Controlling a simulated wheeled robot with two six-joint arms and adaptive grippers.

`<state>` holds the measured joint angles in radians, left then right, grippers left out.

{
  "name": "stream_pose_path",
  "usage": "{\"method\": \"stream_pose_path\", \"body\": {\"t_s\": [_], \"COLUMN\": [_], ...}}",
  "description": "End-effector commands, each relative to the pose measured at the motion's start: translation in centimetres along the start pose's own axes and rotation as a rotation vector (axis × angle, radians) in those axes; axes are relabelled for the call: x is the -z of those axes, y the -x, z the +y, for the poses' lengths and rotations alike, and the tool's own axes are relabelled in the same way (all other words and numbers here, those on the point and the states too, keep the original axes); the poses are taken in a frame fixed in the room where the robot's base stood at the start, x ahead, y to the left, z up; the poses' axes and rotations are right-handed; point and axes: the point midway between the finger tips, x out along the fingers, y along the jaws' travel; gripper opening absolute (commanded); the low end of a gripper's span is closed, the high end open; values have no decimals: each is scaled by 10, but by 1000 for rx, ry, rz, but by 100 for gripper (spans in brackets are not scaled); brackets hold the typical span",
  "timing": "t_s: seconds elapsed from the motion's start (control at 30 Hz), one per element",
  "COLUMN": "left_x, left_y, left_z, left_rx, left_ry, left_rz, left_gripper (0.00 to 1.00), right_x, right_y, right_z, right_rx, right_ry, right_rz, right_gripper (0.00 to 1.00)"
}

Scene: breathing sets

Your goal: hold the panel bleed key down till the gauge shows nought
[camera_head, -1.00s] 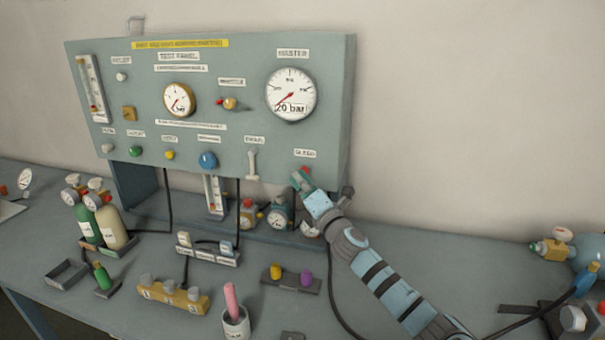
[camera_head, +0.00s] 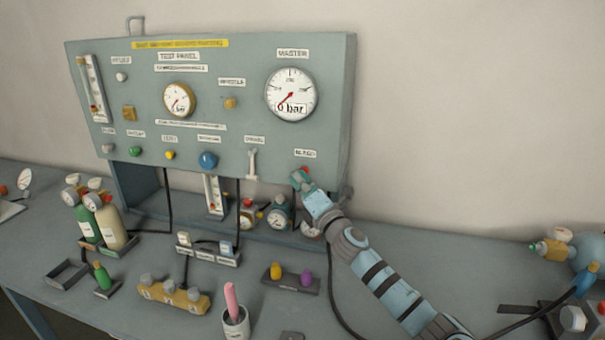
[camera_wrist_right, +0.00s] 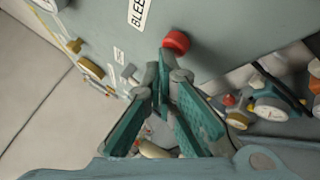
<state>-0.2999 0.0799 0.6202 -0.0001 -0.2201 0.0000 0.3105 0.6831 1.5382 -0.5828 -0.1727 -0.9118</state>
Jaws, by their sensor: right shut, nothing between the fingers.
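The test panel (camera_head: 220,75) stands upright on the bench. The red round bleed key (camera_head: 306,169) is at its lower right, under a label; it shows clearly in the right wrist view (camera_wrist_right: 176,41). The master gauge (camera_head: 291,93) at the upper right of the panel reads 0 bar, its needle pointing down-left. My right gripper (camera_head: 299,181) is shut and empty, its fingertips right at the red key. In the right wrist view the fingertips (camera_wrist_right: 165,62) meet the key's lower edge; whether they press it I cannot tell. My left gripper is out of view.
Gas cylinders (camera_head: 98,222) stand at the left. A cup with a pink rod (camera_head: 235,322), a yellow block (camera_head: 173,297) and a small rack (camera_head: 291,283) sit in front. Small gauges (camera_head: 279,217) are under the panel. A blue device (camera_head: 588,250) is at the right.

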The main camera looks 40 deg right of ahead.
Motion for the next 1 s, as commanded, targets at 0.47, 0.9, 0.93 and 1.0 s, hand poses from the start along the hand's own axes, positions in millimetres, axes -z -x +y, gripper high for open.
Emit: {"method": "stream_pose_path", "body": {"t_s": [0.47, 0.9, 0.93, 1.0], "left_x": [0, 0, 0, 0], "left_y": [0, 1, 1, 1], "left_z": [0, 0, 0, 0], "left_rx": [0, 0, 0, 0], "left_ry": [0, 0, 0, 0], "left_rz": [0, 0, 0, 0], "left_gripper": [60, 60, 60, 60], "right_x": [0, 3, 4, 6], "right_y": [0, 4, 5, 8], "right_z": [-1, 2, 3, 5], "right_rx": [2, 2, 2, 1], "right_ry": [0, 1, 1, 1], "right_rz": [-1, 0, 0, 0], "right_gripper": [0, 0, 0, 0]}}
